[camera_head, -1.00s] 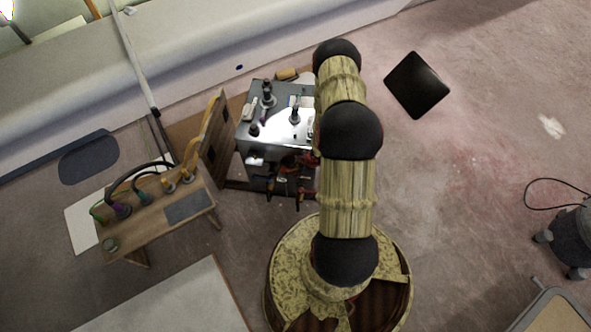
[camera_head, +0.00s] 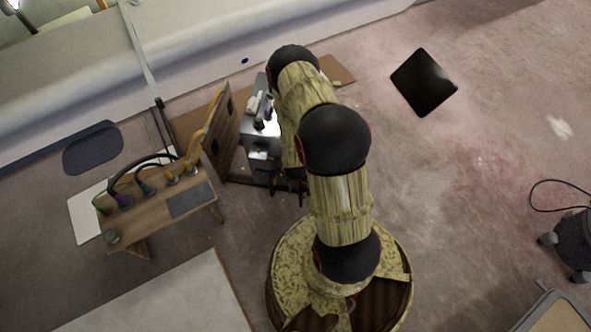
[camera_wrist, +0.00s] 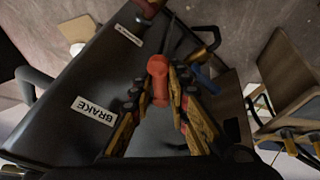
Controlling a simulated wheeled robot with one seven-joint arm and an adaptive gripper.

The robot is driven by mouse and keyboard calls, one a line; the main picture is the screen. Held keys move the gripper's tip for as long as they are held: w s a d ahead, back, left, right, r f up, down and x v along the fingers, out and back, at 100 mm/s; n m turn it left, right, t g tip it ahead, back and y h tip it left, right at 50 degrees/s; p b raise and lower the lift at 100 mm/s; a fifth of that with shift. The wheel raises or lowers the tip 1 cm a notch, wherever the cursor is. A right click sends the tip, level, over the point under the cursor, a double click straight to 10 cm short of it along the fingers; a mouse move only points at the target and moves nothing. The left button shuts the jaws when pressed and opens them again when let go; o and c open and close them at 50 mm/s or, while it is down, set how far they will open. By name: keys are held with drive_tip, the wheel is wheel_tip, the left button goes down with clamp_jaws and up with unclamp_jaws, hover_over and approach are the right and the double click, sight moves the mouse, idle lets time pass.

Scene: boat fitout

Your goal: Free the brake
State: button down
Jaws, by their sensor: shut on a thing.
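In the wrist view a red, rounded handle (camera_wrist: 158,68) stands between the fingertips of my gripper (camera_wrist: 160,88), which is shut on it. A white label reading BRAKE (camera_wrist: 94,110) is on the dark panel (camera_wrist: 62,128) to the left of the handle. In the head view the metal-topped unit (camera_head: 262,143) is partly hidden behind my arm. My gripper and the red handle are hidden there.
A second label (camera_wrist: 128,35) sits farther up the panel, too small to read. A blue part (camera_wrist: 206,80) and a brass-coloured one (camera_wrist: 208,46) are close right of my gripper. A wooden bench (camera_head: 155,212) with several hoses stands left of the unit. Floor at right is mostly clear.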

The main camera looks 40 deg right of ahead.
drive_tip(key=shift+w+a+m+g+h+p, duration=0.4)
drive_tip(key=shift+a+m+g+p, duration=0.15)
drive_tip(key=shift+m, duration=0.8)
drive_tip(key=shift+w+a+m+g+h+p, duration=0.3)
drive_tip(key=shift+a+m+g+p, duration=0.25)
drive_tip(key=shift+m, duration=0.75)
drive_tip(key=shift+w+a+m+g+h+p, duration=0.35)
drive_tip(key=shift+w+a+m+p, duration=0.2)
drive_tip(key=shift+m, duration=0.8)
drive_tip(key=c, duration=1.7)
unclamp_jaws()
drive_tip(key=v, duration=1.2)
drive_tip(key=shift+d, duration=0.15)
